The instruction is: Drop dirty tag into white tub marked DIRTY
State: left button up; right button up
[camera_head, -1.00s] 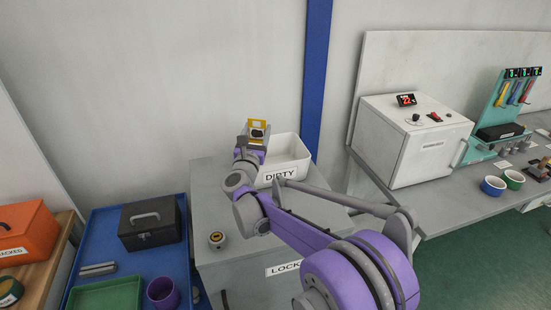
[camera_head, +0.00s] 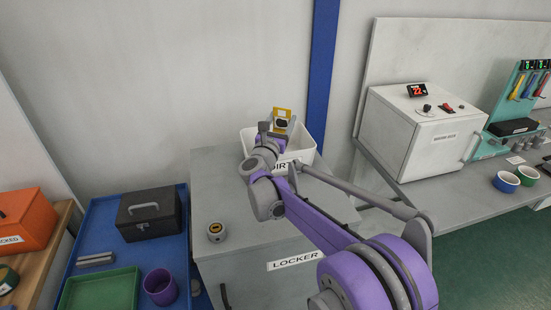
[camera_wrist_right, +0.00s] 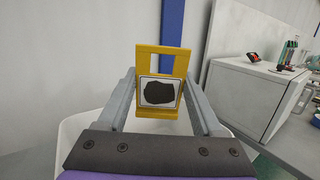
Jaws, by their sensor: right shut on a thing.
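The dirty tag is a yellow plate (camera_head: 283,115) with a black blotch on a white square. It also shows in the right wrist view (camera_wrist_right: 159,92), upright between the two grey fingers. My right gripper (camera_head: 281,125) is shut on the tag and holds it over the white tub. The white tub (camera_head: 305,151) stands on the grey locker, its DIRTY label partly hidden by my right arm. The tub's rim also shows below the gripper in the right wrist view (camera_wrist_right: 73,128). My left gripper is not in view.
The grey locker top (camera_head: 215,185) holds a small round yellow-and-black object (camera_head: 216,231). A blue cart (camera_head: 98,238) with a black box (camera_head: 150,214) is at the left. A white oven (camera_head: 420,135) stands on the bench at the right. A blue post (camera_head: 322,75) rises behind the tub.

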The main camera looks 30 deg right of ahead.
jog(key=shift+w, duration=0.1)
jog(key=o, duration=1.4)
jog(key=shift+c, duration=0.2)
jog(key=b+v, duration=0.1)
jog(key=v, duration=1)
jog(key=shift+f, duration=0.1)
